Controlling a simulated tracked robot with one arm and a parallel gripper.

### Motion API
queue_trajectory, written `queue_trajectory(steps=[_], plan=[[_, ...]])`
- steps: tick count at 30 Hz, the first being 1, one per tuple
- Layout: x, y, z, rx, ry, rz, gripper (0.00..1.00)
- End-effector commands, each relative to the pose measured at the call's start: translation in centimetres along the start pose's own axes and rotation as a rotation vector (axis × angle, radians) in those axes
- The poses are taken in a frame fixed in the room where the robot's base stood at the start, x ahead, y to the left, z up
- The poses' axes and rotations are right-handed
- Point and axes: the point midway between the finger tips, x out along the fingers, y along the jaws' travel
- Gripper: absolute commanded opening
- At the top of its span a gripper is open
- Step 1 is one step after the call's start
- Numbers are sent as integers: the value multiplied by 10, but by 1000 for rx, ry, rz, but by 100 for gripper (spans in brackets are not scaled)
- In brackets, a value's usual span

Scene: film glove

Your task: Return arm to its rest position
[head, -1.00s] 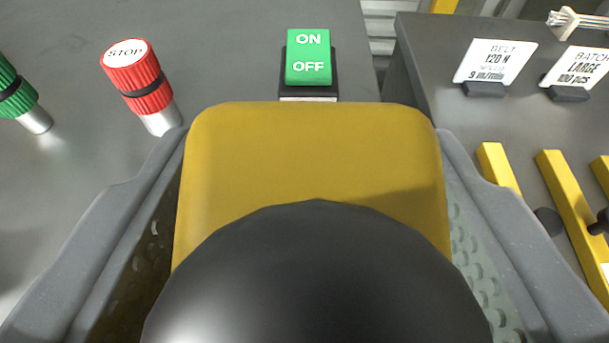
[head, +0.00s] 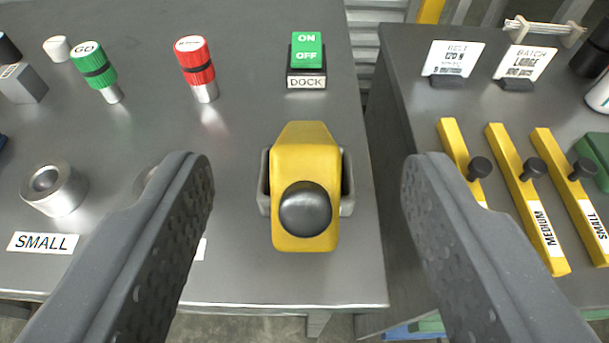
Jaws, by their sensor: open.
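My gripper (head: 305,200) is open and empty, with one grey finger at each side of the head view. Between and beyond the fingers, a yellow lever (head: 305,165) with a black ball knob (head: 306,209) sits in a grey bracket (head: 347,195) on the dark grey table. The fingers are apart from the lever on both sides. A green ON/OFF switch (head: 306,50) labelled DOCK stands behind the lever. The left finger partly hides a metal cylinder and a white label.
To the left stand a red button post (head: 195,62), a green GO post (head: 93,66), a metal ring (head: 55,189) and a SMALL label (head: 43,242). A second table at right holds yellow bars (head: 525,190) with black knobs and two cards (head: 453,58). A gap separates the tables.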

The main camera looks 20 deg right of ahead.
Motion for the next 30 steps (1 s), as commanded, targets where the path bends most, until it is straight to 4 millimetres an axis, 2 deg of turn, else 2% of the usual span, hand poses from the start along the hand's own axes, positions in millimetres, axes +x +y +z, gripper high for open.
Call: queue_trajectory(steps=[4, 7, 11, 15, 17, 18, 22, 24, 27, 30], plan=[[-2, -4, -6, 8, 2, -16, 53], [-8, -19, -30, 36, 6, -83, 53], [-33, -45, -93, 73, 23, -231, 53], [-82, -53, -174, 63, 53, -374, 53], [-104, -48, -204, 42, 62, -408, 53], [-121, -40, -225, 27, 74, -423, 53], [-173, -5, -278, -31, 99, -420, 53], [-196, 17, -298, -53, 107, -397, 53], [-222, 46, -317, -75, 114, -355, 53], [-241, 60, -328, -85, 120, -322, 53]])
